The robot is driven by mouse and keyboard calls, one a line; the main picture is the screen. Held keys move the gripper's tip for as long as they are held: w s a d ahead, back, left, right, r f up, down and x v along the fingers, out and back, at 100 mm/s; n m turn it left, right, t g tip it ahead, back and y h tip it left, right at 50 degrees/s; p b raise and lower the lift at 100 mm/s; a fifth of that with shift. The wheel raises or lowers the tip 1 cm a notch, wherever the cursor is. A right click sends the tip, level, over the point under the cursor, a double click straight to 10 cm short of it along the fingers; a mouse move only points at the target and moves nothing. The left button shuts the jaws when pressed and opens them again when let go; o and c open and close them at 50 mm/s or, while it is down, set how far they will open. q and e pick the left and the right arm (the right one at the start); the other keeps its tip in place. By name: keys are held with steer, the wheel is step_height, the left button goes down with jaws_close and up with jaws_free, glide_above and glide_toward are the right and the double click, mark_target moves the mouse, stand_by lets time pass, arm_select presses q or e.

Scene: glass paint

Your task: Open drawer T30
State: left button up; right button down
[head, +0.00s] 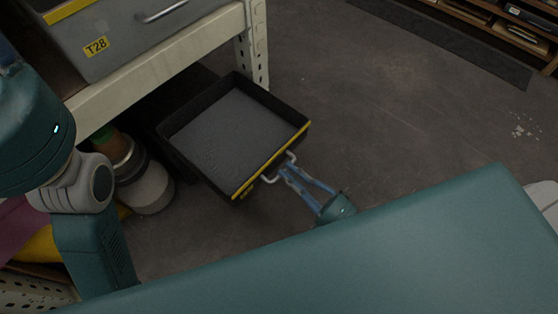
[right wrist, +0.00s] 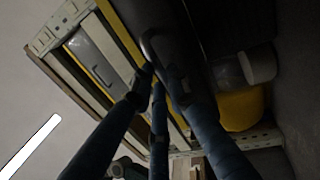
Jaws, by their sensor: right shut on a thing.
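A dark drawer (head: 225,135) with a yellow front edge is pulled out below the shelf in the head view. Its inside is grey and empty. My right gripper (head: 286,172) is shut on this handle. In the right wrist view my right gripper's fingers (right wrist: 158,82) reach the handle (right wrist: 150,45), seen from below and dimly lit. My left gripper is not in view; only part of my left arm shows at the left.
A grey drawer labelled T28 (head: 95,47) sits shut on the cream shelf (head: 165,58) above. A grey and white container (head: 146,188) stands left of the open drawer.

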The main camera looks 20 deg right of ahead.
steer(key=shift+s+d, duration=0.15)
steer(key=shift+s, duration=0.1)
steer(key=c, duration=1.7)
jaws_free()
steer(key=shift+o, duration=0.2)
steer(key=v, duration=1.2)
